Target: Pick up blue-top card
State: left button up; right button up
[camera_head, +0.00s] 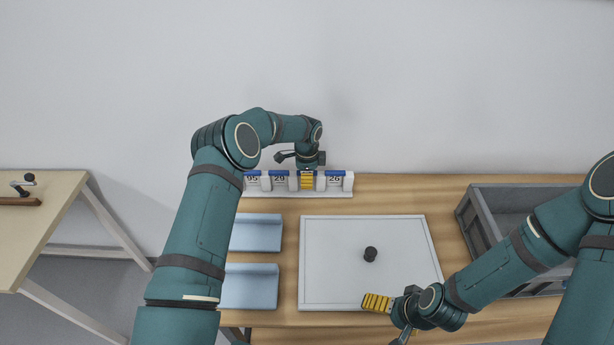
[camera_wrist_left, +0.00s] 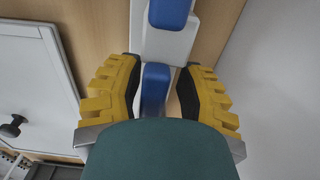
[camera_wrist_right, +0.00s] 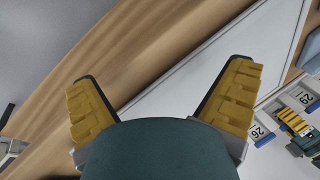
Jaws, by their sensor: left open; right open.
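A white rack (camera_head: 300,194) at the table's back edge holds a row of blue-topped number cards, with 95 (camera_head: 252,180), 29 (camera_head: 280,180) and 26 (camera_head: 335,180) readable. My left gripper (camera_head: 307,181) hides the space between 29 and 26. In the left wrist view its open yellow fingers (camera_wrist_left: 159,78) stand either side of a blue-top card (camera_wrist_left: 155,88), and I cannot tell whether they touch it. Another blue top (camera_wrist_left: 170,12) lies beyond. My right gripper (camera_head: 377,303) is open and empty over the board's front edge. The right wrist view also shows cards 26 (camera_wrist_right: 258,132) and 29 (camera_wrist_right: 306,98).
A white framed board (camera_head: 340,285) with a dark knob (camera_head: 370,254) fills the table's middle. Two light blue trays (camera_head: 250,286) lie left of it, partly behind my left arm. A grey crate (camera_head: 480,215) stands at the right. A separate table (camera_head: 40,220) is far left.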

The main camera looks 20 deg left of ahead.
pick_arm(q)
grip_shut()
dwell(0.3)
notch_tip(320, 180, up, 10)
jog(key=shift+p, duration=0.5)
